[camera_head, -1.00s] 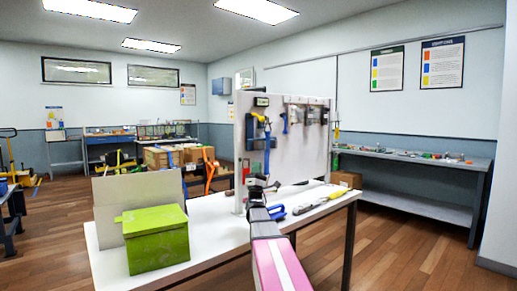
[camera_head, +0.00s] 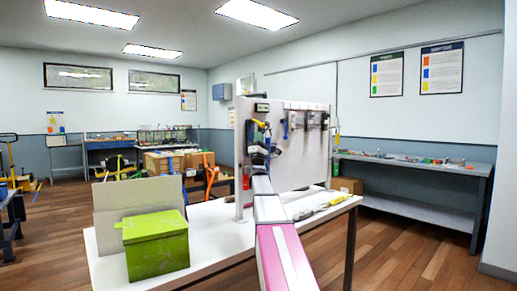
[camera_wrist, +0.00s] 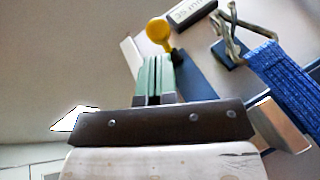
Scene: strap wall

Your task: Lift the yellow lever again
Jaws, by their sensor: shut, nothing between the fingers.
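The yellow lever's round knob (camera_wrist: 159,31) shows at the top middle of the wrist view, just beyond my fingertips. My gripper (camera_wrist: 154,62) has green fingers that are shut together with nothing between them. The fingertips are below the knob in the picture; whether they touch it or its stem I cannot tell. A blue strap (camera_wrist: 288,78) with a metal hook (camera_wrist: 232,35) is to the right of the knob. In the head view my gripper (camera_head: 259,154) is in front of the left part of the white panel (camera_head: 290,157), and my arm hides what is behind it.
A green box (camera_head: 156,245) stands at the left of the white table (camera_head: 222,236). A yellow-handled tool (camera_head: 334,203) lies on the table's right part. Several other fittings (camera_head: 307,119) hang along the panel's top. A dark block with a size label (camera_wrist: 190,10) is near the knob.

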